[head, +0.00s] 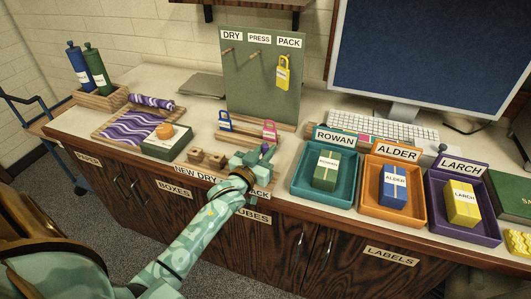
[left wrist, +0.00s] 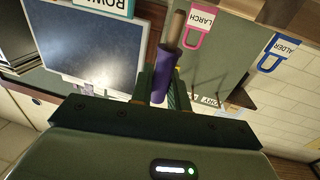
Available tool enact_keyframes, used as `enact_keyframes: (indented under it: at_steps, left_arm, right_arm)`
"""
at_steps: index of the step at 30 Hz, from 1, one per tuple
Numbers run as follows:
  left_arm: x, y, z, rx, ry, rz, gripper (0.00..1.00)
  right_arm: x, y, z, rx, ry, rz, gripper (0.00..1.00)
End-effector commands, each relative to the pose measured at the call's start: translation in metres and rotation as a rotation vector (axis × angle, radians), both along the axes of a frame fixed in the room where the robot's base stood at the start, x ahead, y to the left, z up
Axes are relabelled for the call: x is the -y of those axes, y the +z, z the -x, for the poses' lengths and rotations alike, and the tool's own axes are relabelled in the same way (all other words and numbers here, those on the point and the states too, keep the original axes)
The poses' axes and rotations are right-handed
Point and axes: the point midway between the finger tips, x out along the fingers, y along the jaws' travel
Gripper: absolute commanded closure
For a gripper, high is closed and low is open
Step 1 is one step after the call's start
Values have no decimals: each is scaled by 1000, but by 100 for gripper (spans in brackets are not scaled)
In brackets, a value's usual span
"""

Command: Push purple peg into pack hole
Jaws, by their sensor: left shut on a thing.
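The purple peg (left wrist: 163,78) has a purple grip and a pale wooden end; it sits between the fingers of my left gripper (left wrist: 160,90), which is shut on it. In the head view the left gripper (head: 257,160) is over the front of the counter, with a bit of the purple peg (head: 265,148) showing. It is in front of and below the green board (head: 262,90), apart from it. The board carries DRY, PRESS and PACK labels (head: 289,42). A yellow tag (head: 283,73) hangs below PACK. I cannot make out the pack hole.
A blue tag (head: 224,120) and a pink tag (head: 270,130) stand at the board's foot. Wooden blocks (head: 207,157) lie left of the gripper. The teal tray (head: 297,187) is close on the right, then the orange tray (head: 365,203) and purple tray (head: 436,215). A monitor (head: 430,55) stands behind.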

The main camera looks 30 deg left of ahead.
Motion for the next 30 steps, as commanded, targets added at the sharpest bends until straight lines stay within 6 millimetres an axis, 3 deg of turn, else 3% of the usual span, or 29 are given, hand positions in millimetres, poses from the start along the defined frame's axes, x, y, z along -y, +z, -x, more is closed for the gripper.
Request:
enact_keyframes:
  at_steps: [30]
  left_arm:
    - [0,-26,0,1,0,1,100]
  right_arm:
    - [2,-15,3,-9,0,3,64]
